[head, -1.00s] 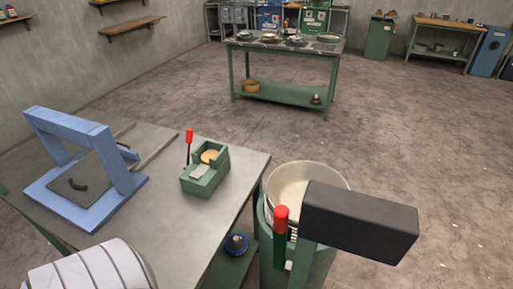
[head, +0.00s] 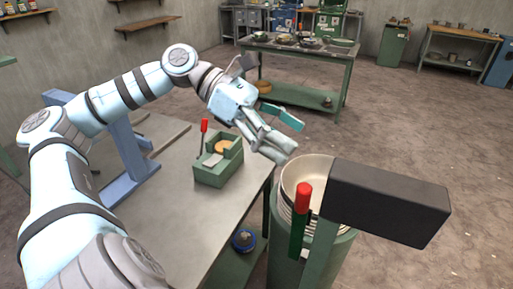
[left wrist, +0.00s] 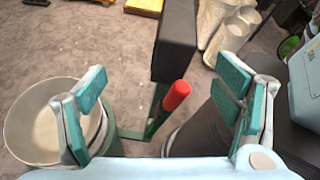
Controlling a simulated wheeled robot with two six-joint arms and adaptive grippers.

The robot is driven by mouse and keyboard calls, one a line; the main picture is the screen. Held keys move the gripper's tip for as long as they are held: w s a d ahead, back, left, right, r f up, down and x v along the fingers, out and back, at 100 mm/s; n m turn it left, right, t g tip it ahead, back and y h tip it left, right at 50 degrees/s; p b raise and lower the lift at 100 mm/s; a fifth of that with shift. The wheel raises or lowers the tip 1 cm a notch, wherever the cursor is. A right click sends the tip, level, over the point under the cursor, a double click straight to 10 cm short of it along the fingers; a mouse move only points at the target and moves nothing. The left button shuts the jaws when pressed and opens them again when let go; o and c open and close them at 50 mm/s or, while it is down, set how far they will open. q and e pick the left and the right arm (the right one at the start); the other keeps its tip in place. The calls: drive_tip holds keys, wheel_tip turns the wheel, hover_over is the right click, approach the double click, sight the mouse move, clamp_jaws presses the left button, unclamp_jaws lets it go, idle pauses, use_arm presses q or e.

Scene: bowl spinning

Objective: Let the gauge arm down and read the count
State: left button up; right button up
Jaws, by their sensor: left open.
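The gauge shows as a large black block (head: 390,200) on a green upright, with a red-tipped lever (head: 303,197) beside it. The block also shows in the left wrist view (left wrist: 174,40), where the red lever tip (left wrist: 176,95) lies between the fingers. A stack of pale bowls (head: 305,175) stands in a green cylinder (head: 340,262) behind the lever. My left gripper (head: 285,133) is open and empty, above and left of the bowls, apart from the lever in the head view. No count can be read. My right gripper is not in view.
A grey worktable (head: 190,225) on the left holds a green box fixture (head: 218,172) with a red-tipped lever and a blue frame (head: 130,150). A green table (head: 300,60) with bowls stands at the back. The wrist view shows pale cylinders (left wrist: 228,25). Open floor lies right.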

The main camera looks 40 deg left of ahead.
sight(300, 194)
use_arm(q)
drive_tip(key=s+a+m+g+y, duration=0.1)
drive_tip(key=s+a+m+y, duration=0.15)
drive_tip(key=s+y, duration=0.2)
drive_tip(key=shift+g+h, duration=0.3)
drive_tip(key=shift+h, duration=0.15)
drive_tip(key=p+x, duration=0.1)
drive_tip(key=x, duration=0.3)
drive_tip(key=p+x, duration=0.1)
drive_tip(key=x, duration=0.2)
drive_tip(key=p+x, duration=0.1)
drive_tip(key=x, duration=0.3)
drive_tip(key=shift+s+d+f, duration=0.1)
drive_tip(key=shift+s+f, duration=0.2)
drive_tip(key=shift+f, duration=0.25)
drive_tip(key=shift+w+d+f, duration=0.2)
drive_tip(key=shift+w+d, duration=0.05)
drive_tip(key=shift+a, duration=0.1)
drive_tip(key=w+b, duration=0.1)
drive_tip(key=w+a+b, duration=0.1)
drive_tip(key=b, duration=0.1)
drive_tip(key=shift+w+f, duration=0.2)
drive_tip(key=shift+w, duration=0.1)
drive_tip(key=shift+w+r, duration=0.15)
drive_tip(key=shift+w, duration=0.1)
drive_tip(key=shift+r, duration=0.1)
